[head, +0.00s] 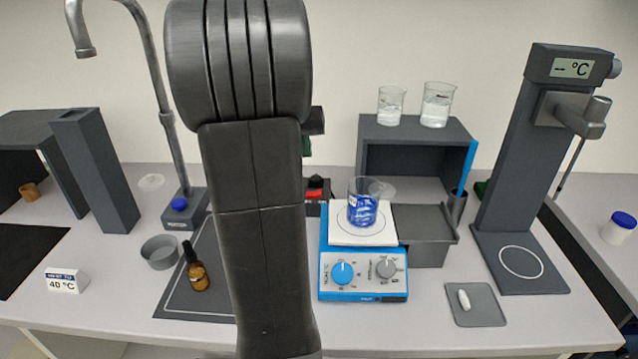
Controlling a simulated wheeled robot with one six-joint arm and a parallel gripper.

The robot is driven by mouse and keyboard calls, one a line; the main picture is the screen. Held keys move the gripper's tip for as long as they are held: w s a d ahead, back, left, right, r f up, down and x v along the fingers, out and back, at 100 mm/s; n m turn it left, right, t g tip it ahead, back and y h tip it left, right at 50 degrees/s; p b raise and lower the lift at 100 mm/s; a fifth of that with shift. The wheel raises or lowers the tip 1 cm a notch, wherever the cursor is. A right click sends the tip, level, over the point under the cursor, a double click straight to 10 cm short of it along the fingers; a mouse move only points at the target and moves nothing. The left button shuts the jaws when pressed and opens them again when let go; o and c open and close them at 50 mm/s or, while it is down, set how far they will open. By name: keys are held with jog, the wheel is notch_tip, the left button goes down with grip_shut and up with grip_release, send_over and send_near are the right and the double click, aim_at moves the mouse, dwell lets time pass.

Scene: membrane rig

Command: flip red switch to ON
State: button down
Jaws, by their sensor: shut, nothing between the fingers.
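A red switch (318,194) with a black part on top sits on a dark box (313,209) at the back middle of the bench, just left of the hotplate. My own arm stands in front and covers the left side of the box, so I cannot tell the switch's position or read any label. A dark piece of my wrist sticks out to the right of the arm above the switch. My gripper's fingers are hidden behind the arm, and I cannot tell whether they touch the switch.
Right of the switch, a blue hotplate (363,289) carries a beaker of blue liquid (362,209). A grey shelf (416,130) with two beakers stands behind. A brown dropper bottle (198,275) and a tall tap (160,100) are left. A thermometer stand (521,170) is right.

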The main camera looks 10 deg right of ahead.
aim_at(320, 194)
jog(key=shift+w, duration=0.1)
jog(key=x, duration=0.4)
jog(key=p+x, duration=0.1)
jog(key=x, duration=0.3)
jog(key=s+x, duration=0.1)
jog(key=x, duration=0.4)
jog(key=shift+d, duration=0.3)
jog(key=shift+d+f+p, duration=0.15)
jog(key=shift+f+p, duration=0.15)
jog(key=shift+f, duration=0.15)
jog(key=shift+s, duration=0.1)
jog(key=shift+d+f+y, duration=0.35)
jog(key=shift+f+y, duration=0.05)
jog(key=shift+y, duration=0.2)
jog(key=shift+a, duration=0.2)
